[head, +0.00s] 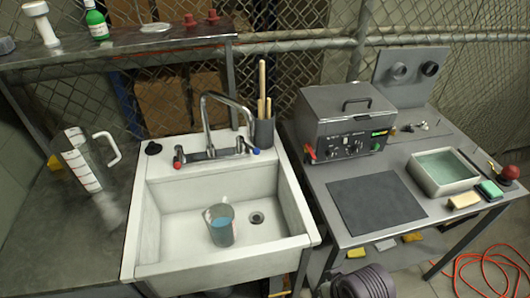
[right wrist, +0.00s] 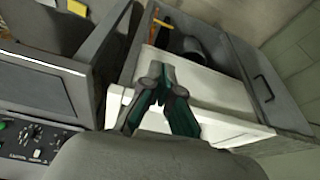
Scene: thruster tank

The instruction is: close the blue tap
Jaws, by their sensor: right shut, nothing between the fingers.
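The blue tap (head: 256,151) is a small blue-ended handle on the right side of the chrome faucet (head: 217,152) in the head view. The red tap (head: 177,164) is at the faucet's left end. The faucet stands on the back rim of the white sink (head: 152,232). A clear measuring cup (head: 219,231) with bluish liquid stands in the basin. My right gripper (right wrist: 160,82) shows in the right wrist view, its fingers shut and empty, in front of a white surface. I cannot see the blue tap in that view. My left gripper is not in view.
A clear jug (head: 80,160) stands on the left counter. A grey tool holder (head: 264,132) is close behind the blue tap. A grey heated bath (head: 345,125) and dark mat (head: 376,203) are on the right table. Orange hose (head: 487,268) lies on the floor.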

